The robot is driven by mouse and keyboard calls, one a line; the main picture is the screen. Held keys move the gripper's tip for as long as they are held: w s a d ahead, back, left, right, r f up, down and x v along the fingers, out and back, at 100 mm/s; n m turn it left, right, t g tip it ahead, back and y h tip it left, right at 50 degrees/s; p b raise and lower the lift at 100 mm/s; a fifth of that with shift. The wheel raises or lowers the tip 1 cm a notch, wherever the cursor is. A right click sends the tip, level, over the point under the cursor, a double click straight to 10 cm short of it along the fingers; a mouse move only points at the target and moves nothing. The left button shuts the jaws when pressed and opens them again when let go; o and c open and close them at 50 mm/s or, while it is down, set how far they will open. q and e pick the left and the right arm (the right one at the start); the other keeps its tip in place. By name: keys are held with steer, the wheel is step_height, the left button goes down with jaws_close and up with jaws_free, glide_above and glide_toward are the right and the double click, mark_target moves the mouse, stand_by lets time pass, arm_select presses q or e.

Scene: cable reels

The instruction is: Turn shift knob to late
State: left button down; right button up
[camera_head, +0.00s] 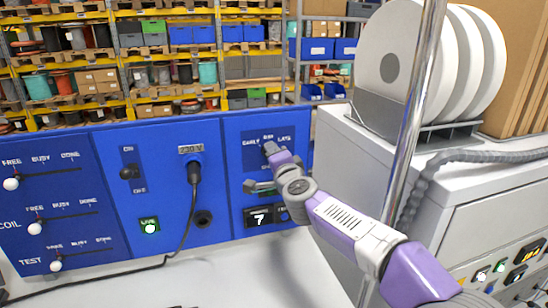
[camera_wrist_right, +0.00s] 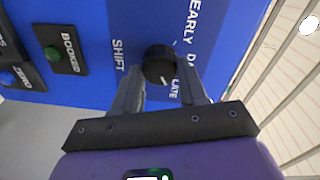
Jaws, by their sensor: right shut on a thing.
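The shift knob (camera_wrist_right: 158,62) is a round black knob on the blue panel, beside the word SHIFT. The labels EARLY, DAY and LATE run beside it in the right wrist view, with LATE partly behind a finger. A small white mark on the knob's lower right edge points roughly toward LATE. My right gripper (camera_wrist_right: 161,78) has one finger on each side of the knob and is shut on it. In the head view my right gripper (camera_head: 271,149) reaches the panel just below these labels and hides most of the knob. My left gripper is not in view.
The blue panel (camera_head: 222,150) also carries sliders at left, a plugged black cable (camera_head: 188,215), a green LIVE button (camera_head: 149,226) and a display reading 7 (camera_head: 259,217). A metal pole (camera_head: 408,150) and a grey cabinet (camera_head: 345,165) with white reels stand close right of my arm.

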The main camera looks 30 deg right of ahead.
steer(key=o, duration=1.1)
steer(key=shift+c, duration=0.2)
steer(key=v, duration=0.7)
steer(key=shift+s+p, duration=0.3)
steer(key=shift+a, duration=0.1)
